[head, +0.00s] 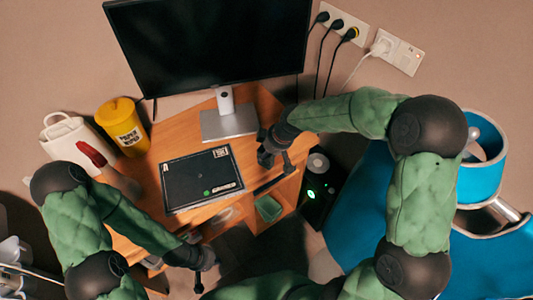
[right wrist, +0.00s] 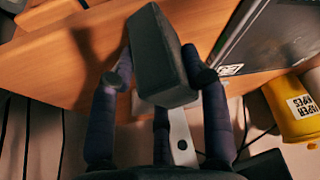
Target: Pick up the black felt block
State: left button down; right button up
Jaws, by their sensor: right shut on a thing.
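The black felt block (right wrist: 158,52) is a dark, box-shaped piece between the fingers of my right gripper (right wrist: 160,80) in the right wrist view. The fingers are shut on it from both sides, and it is tilted. In the head view my right gripper (head: 270,153) is over the right part of the desk, beside the black flat case; I cannot make out the block apart from the dark fingers there. My left gripper (head: 202,270) is at the front edge of the desk, low in the picture; its finger opening is too small and dark to judge.
A wooden desk (head: 176,143) carries a monitor (head: 205,45), a black flat case (head: 202,179) and a yellow cup (head: 123,127). A white mug-like container (head: 72,140) stands at the left. A green tray (head: 268,208) sits below the desktop. A blue chair (head: 375,215) is at the right.

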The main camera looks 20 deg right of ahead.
jog(key=shift+r+p, duration=0.4)
jog(key=shift+r, duration=0.25)
notch_tip(320, 180, up, 2)
jog(key=shift+r+p, duration=0.2)
jog(key=shift+p, duration=0.55)
jog(key=s+a+r+p, duration=0.4)
jog(key=s+a+r, duration=0.2)
jog(key=s+r, duration=0.3)
jog(key=s, duration=0.3)
jog(key=shift+s+a+p, duration=0.15)
jog(key=shift+p, duration=0.2)
